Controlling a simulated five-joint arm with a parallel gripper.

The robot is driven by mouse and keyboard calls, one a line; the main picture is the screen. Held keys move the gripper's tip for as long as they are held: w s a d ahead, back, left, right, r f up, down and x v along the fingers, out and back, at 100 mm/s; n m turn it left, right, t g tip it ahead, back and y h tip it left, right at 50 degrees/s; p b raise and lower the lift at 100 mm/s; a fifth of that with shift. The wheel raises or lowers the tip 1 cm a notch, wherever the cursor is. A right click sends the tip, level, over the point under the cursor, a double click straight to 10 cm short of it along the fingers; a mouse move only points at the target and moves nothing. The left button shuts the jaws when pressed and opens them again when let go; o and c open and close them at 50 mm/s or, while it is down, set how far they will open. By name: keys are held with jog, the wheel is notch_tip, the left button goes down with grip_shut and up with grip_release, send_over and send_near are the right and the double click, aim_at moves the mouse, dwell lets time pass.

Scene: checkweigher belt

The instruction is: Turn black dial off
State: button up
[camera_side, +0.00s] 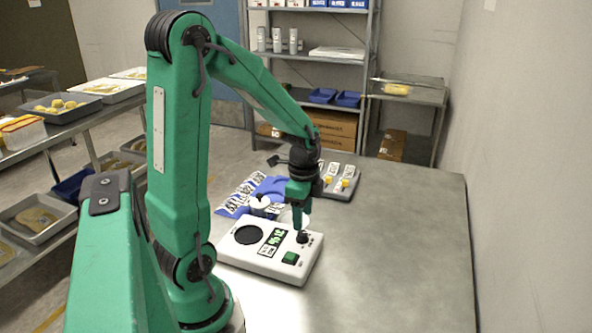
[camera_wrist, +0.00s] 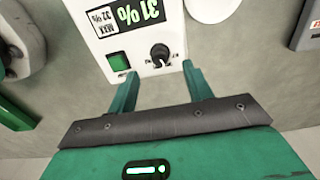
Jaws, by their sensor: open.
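The black dial (camera_side: 303,238) stands on the right part of a white control box (camera_side: 262,262) on the grey table. In the wrist view the dial (camera_wrist: 160,53) shows just beyond my fingertips, roughly between them, with small marks around it. A display (camera_wrist: 130,14) beside it reads 31%, upside down in that view. A green button (camera_wrist: 118,62) sits near the dial. My gripper (camera_side: 301,222) points down close above the dial. In the wrist view my gripper (camera_wrist: 160,70) is open, its two fingers apart with nothing between them.
Behind the control box are a blue item (camera_side: 268,188), a small white round object (camera_side: 259,202) and label cards (camera_side: 238,197). A grey box with yellow knobs (camera_side: 341,181) stands farther back. The table (camera_side: 400,250) is clear to the right, up to the wall.

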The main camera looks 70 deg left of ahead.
aim_at(303, 232)
jog(key=shift+f, duration=2.7)
jog(key=c, duration=1)
